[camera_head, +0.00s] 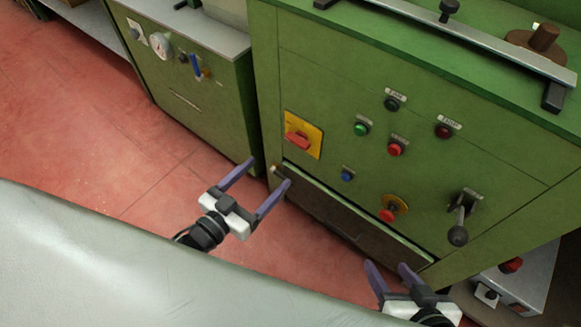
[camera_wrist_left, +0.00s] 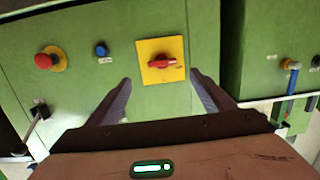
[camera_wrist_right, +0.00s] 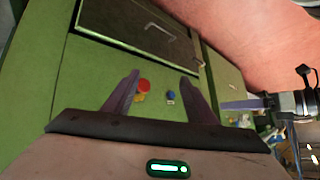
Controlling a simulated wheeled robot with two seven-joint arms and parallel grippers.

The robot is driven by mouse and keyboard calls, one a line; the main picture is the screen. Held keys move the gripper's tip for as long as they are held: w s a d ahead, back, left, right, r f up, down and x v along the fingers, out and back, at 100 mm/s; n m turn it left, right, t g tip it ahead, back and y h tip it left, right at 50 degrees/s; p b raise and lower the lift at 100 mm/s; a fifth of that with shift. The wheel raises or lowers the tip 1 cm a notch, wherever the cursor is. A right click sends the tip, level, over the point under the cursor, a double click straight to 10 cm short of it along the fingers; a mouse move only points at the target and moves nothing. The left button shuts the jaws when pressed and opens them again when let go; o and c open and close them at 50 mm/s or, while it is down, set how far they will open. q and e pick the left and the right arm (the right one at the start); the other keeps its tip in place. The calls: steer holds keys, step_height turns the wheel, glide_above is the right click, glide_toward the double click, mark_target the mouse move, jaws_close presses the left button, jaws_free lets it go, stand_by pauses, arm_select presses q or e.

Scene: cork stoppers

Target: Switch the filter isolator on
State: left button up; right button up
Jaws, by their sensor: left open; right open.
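A red rotary handle (camera_head: 298,141) sits on a yellow square plate (camera_head: 316,131) at the left of the green machine's front panel; I see no readable label on it. In the left wrist view the red handle (camera_wrist_left: 162,62) lies crosswise, roughly level, on its plate, between my fingertips in the picture. My left gripper (camera_head: 266,174) is open and empty in front of the panel, below and left of the handle, apart from it. My right gripper (camera_head: 388,268) is open and empty, low in front of the panel, below the red mushroom button (camera_head: 387,215).
The panel also carries a green button (camera_head: 361,129), red buttons, a blue button (camera_head: 347,175) and a black ball-ended lever (camera_head: 458,235). A second green cabinet (camera_head: 200,100) with a gauge and blue lever stands left. A pale grey surface (camera_head: 120,270) fills the foreground.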

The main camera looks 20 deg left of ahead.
mark_target(295, 143)
arm_select(q)
steer(key=shift+m+t+h, duration=0.3)
steer(key=shift+t+h, duration=0.2)
steer(key=b+x, duration=0.1)
steer(key=x, duration=0.3)
steer(key=f+b+x, duration=0.1)
steer(key=b+x, duration=0.1)
steer(key=x, duration=0.1)
steer(key=a+b+x, duration=0.1)
steer(key=x, duration=0.3)
steer(key=shift+w+d+f+b, duration=0.15)
steer(key=shift+w+b, duration=0.15)
steer(key=shift+w, duration=0.2)
arm_select(e)
steer(key=shift+n+g+y, duration=0.3)
steer(key=shift+n+g, duration=0.2)
steer(key=shift+g, duration=0.1)
steer(key=f, duration=0.1)
steer(key=a+f, duration=0.2)
steer(key=shift+w+a+f, duration=0.1)
steer(key=shift+w+f, duration=0.15)
steer(key=shift+f, duration=0.05)
arm_select(q)
steer(key=c, duration=1)
steer(key=shift+c, duration=0.2)
